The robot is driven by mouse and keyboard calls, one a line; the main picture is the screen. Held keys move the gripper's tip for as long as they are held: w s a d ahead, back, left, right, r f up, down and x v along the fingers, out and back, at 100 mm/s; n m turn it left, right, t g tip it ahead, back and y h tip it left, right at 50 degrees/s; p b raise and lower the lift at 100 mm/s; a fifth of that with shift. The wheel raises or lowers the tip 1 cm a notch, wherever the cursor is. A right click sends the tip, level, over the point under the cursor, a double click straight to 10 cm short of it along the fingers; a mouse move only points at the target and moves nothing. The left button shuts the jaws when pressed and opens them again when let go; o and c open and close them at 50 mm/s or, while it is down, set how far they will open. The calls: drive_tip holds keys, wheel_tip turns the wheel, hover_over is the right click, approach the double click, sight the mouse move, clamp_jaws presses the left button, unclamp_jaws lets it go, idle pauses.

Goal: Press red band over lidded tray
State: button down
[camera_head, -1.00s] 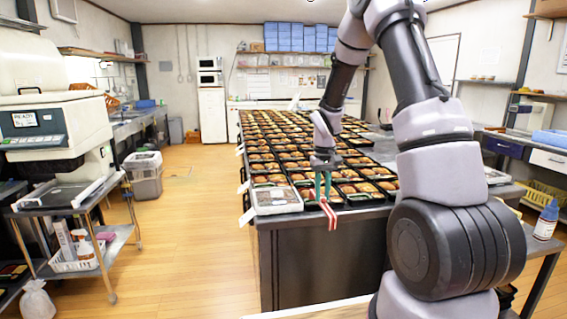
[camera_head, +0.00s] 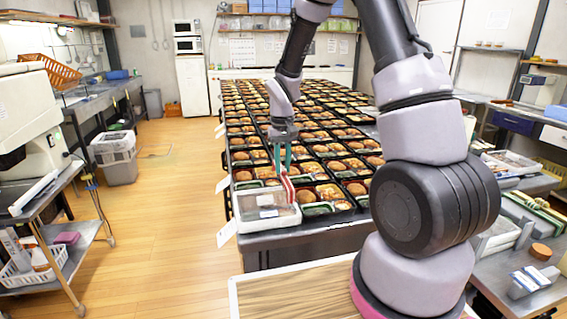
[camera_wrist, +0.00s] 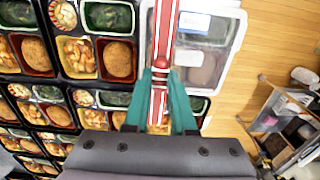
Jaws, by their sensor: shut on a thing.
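My gripper (camera_head: 283,168) is shut on a red and white band (camera_head: 289,188) and holds it near the right edge of the lidded tray (camera_head: 262,213). In the wrist view the band (camera_wrist: 163,40) runs straight out from between the teal fingers of my gripper (camera_wrist: 160,78), along the side of the lidded tray (camera_wrist: 225,72). The tray has a clear lid with pale labels on it and sits at the near left corner of the table. I cannot tell whether the band touches the lid.
Many open bento trays (camera_head: 322,190) fill the table to the right and beyond. White paper tags (camera_head: 227,233) stick out over the left table edge. A wooden board (camera_head: 290,296) lies in front of me.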

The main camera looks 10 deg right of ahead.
drive_tip(key=shift+w+f, duration=0.2)
drive_tip(key=shift+f, duration=2.35)
drive_tip(key=shift+f, duration=0.6)
drive_tip(key=shift+f, duration=1.35)
